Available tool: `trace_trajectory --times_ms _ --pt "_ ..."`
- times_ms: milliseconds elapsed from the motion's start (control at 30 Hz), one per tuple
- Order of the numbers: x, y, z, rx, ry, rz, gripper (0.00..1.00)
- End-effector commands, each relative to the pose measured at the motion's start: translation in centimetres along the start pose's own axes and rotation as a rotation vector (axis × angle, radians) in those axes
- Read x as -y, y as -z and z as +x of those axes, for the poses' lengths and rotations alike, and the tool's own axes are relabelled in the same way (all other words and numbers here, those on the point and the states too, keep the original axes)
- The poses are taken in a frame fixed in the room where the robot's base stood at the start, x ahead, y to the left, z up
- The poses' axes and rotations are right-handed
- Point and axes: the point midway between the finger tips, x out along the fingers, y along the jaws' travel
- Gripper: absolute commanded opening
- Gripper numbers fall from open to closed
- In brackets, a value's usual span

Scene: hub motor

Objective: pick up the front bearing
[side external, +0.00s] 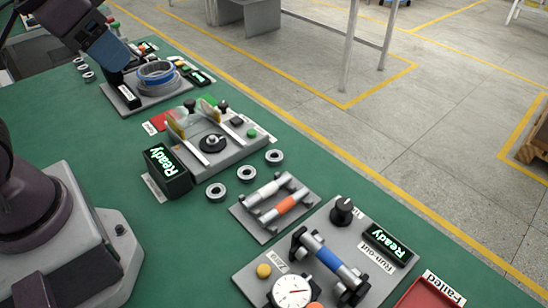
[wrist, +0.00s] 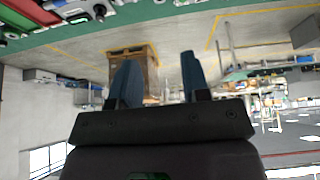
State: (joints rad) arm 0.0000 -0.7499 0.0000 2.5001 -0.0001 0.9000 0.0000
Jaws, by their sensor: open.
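Several grey ring-shaped bearings lie flat on the green table in the side view. Three are near the middle: one at the right (side external: 274,157), one between (side external: 246,174) and one at the left (side external: 216,192). Several more small rings (side external: 83,67) lie at the far left. I cannot tell which is the front bearing. My gripper (wrist: 158,62) shows in the wrist view with its two blue fingers apart and nothing between them. It faces out over the room, away from the bearings.
A station with a blue-ringed housing (side external: 155,76) stands at the far left. A press-like fixture with a "Ready" display (side external: 168,171) stands beside the bearings. A plate with shafts (side external: 265,220), a run-out gauge station (side external: 345,230) and a red tray (side external: 425,295) lie nearer the camera.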

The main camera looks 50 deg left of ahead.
Motion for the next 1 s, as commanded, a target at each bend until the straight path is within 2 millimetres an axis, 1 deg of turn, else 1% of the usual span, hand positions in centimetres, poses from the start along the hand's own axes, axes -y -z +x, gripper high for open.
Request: trace_trajectory --times_ms 33,133,167,400,467,567,667,767,867,967,1000 --pt "0.0 0.0 0.0 0.0 0.0 0.0 0.47" --pt "0.0 0.0 0.0 0.0 0.0 0.0 0.7" --pt "0.0 0.0 0.0 0.0 0.0 0.0 0.73" --pt "0.0 0.0 0.0 0.002 0.0 0.001 0.73" --pt "0.0 -0.1 0.4 0.018 -0.001 0.001 0.73" --pt "-0.1 -0.3 1.7 0.087 -0.002 0.004 0.73" --pt "-0.1 0.5 3.5 0.175 -0.004 0.006 0.73" --pt "-0.3 2.2 5.7 0.26 -0.004 -0.006 0.73" --pt "-0.4 4.1 8.3 0.331 0.004 -0.056 0.73" --pt "-0.5 5.9 11.3 0.393 0.02 -0.131 0.73" --pt "-0.6 6.5 12.7 0.417 0.03 -0.167 0.73"
